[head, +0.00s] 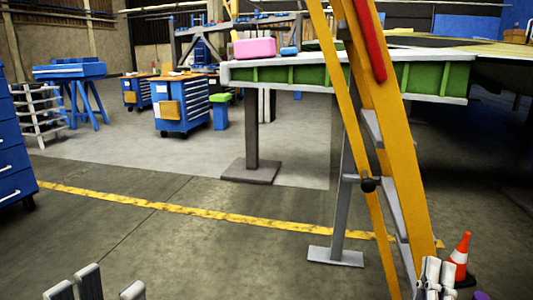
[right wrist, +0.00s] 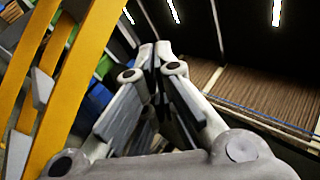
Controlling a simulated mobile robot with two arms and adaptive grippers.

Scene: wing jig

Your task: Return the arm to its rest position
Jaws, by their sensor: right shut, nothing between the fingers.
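My right gripper (head: 436,272) shows at the lower right edge of the head view, in front of the floor and beside the foot of the yellow ladder. In the right wrist view the same gripper (right wrist: 156,55) points upward in the picture. Its fingertips meet and nothing is held between them. My left gripper (head: 108,284) shows only in part at the bottom left edge of the head view. Several grey finger parts stick up there over bare floor, and the rest is cut off by the frame.
A yellow stepladder (head: 408,165) stands close on the right, with an orange cone (head: 461,250) by its foot. Behind it a green and white wing jig (head: 300,74) carries a pink box (head: 255,47). Blue drawers (head: 12,150) stand at left. The middle floor is clear.

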